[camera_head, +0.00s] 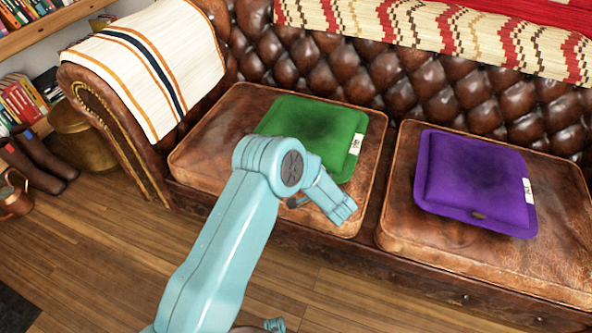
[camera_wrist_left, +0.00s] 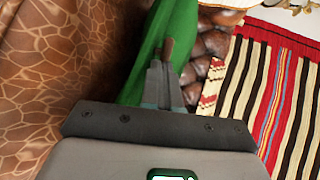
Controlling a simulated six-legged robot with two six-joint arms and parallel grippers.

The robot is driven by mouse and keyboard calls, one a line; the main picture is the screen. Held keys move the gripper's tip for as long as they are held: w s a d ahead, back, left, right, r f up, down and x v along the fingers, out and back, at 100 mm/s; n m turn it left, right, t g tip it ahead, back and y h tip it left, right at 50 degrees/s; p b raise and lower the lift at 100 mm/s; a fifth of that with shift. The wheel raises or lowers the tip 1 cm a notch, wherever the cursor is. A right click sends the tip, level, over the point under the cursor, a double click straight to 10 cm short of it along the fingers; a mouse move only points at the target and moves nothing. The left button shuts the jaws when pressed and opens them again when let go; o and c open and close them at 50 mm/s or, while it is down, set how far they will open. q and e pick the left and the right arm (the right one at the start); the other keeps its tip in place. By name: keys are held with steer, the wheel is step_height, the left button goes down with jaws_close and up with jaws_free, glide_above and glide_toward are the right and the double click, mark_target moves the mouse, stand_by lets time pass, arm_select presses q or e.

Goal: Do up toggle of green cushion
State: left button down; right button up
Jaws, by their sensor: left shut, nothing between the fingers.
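The green cushion (camera_head: 335,130) lies on the left seat of the leather sofa, with a white label at its right edge. My left arm covers its front part. In the left wrist view the green cushion (camera_wrist_left: 140,75) stands behind my left gripper (camera_wrist_left: 166,68), whose two fingers are together. A small brown toggle (camera_wrist_left: 168,48) shows right at the fingertips against the green cloth. I cannot tell whether the fingers touch it. Nothing shows between the fingers. In the head view the fingers are mostly hidden behind the arm. My right gripper is not clearly seen.
A purple cushion (camera_head: 470,180) with a white label and a small brown toggle (camera_head: 479,215) lies on the right seat (camera_head: 400,225). A striped throw (camera_head: 150,60) covers the left armrest. Brown boots (camera_head: 35,165) and a copper jug (camera_head: 14,195) stand at the left. The wooden floor in front is mostly clear.

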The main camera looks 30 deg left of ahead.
arm_select(q)
steer(key=shift+s, duration=0.1)
stand_by(0.6)
steer(key=shift+s+a+p, duration=0.5)
steer(key=shift+s, duration=0.05)
